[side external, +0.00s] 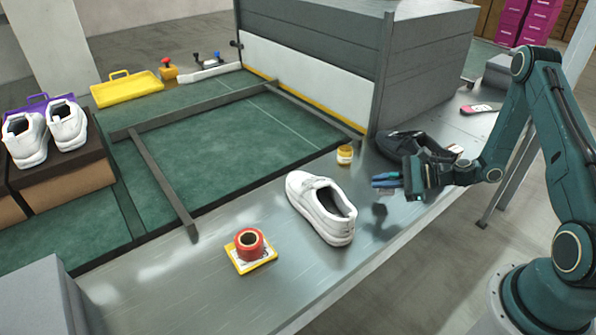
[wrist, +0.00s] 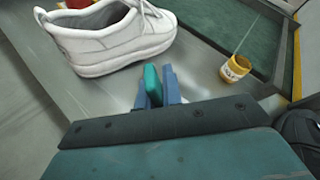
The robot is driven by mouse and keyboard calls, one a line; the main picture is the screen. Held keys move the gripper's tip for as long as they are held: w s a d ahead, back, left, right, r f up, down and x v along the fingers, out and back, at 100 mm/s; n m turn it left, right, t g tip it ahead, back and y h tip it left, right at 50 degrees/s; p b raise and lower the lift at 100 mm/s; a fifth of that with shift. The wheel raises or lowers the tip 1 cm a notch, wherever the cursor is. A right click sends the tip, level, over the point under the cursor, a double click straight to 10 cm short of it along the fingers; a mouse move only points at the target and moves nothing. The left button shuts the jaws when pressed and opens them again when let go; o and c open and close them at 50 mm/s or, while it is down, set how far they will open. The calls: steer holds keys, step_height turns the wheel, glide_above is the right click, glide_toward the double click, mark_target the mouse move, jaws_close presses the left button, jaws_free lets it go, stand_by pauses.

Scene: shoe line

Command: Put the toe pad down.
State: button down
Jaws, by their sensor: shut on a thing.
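My gripper (side external: 383,180) is above the metal bench, to the right of the white shoe (side external: 312,200). In the wrist view, the blue fingers of my gripper (wrist: 158,90) are shut on a small teal piece, which I take as the toe pad (wrist: 152,84). The pad stands up narrow between the fingers and reaches a little past them. In the side view it is too small to tell from the fingers. A dark spot below the gripper on the bench looks like its shadow, with a gap between. The white shoe (wrist: 115,40) lies ahead and left in the wrist view.
A yellow jar (side external: 345,155) stands behind the white shoe. A dark shoe (side external: 400,142) lies behind my gripper. A red roll (side external: 249,249) sits on a yellow pad (side external: 262,264) at the front left. A green belt (side external: 225,145) with metal rails runs behind the bench. Bare bench (side external: 170,275) shows left.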

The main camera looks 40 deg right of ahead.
steer(key=shift+f, duration=1.9)
steer(key=shift+f, duration=0.1)
steer(key=c, duration=1.6)
jaws_free()
steer(key=shift+o, duration=0.2)
steer(key=shift+s+d, duration=0.1)
steer(key=shift+v, duration=3.7)
